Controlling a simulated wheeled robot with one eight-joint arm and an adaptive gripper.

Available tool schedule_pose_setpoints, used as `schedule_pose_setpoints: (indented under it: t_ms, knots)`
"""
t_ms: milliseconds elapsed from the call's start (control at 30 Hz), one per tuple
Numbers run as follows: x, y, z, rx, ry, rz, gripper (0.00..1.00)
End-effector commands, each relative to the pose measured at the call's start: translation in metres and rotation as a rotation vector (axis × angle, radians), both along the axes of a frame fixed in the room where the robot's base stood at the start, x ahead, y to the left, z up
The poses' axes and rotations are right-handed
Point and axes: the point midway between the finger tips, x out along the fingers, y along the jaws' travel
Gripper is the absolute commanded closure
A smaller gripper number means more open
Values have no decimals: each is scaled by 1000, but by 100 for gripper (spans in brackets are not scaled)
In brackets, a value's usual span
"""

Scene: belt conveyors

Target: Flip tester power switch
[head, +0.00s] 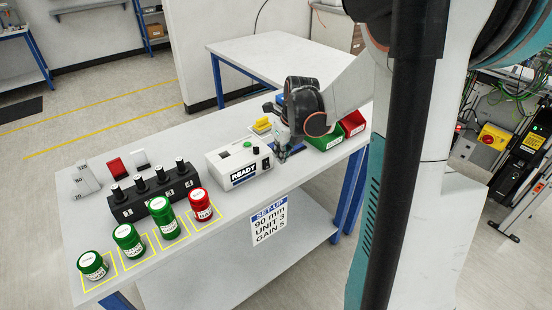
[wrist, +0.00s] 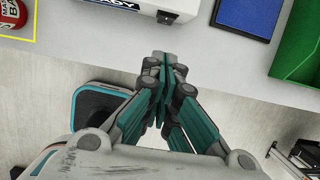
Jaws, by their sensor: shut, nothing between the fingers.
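The tester (head: 225,162) is a white box with a READY label on the bench, left of my gripper. A small black power switch (head: 266,163) sits at the right end of its front face, below a dark knob. My gripper (head: 284,155) is shut and empty, close to the right end of the tester. In the wrist view its closed fingertips (wrist: 163,58) lie over the bench's front edge, apart from the tester.
Green bin (head: 326,138) and red bin (head: 352,123) stand right of my gripper. A black unit with several knobs (head: 127,207) stands left of the tester. Several green jars (head: 166,222) and a red jar (head: 201,206) stand at the front left. A blue pad (wrist: 247,15) lies on the bench.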

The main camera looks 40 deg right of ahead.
Motion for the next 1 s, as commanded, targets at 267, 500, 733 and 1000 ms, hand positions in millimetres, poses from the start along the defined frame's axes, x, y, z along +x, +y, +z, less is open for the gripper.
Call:
schedule_pose_setpoints:
  t_ms: [267,500,733,1000]
  knots:
    - [-6,0,47,0,0,0,100]
    - [-7,0,56,0,0,0,100]
    - [-7,0,55,0,0,0,100]
    - [-7,0,56,0,0,1,100]
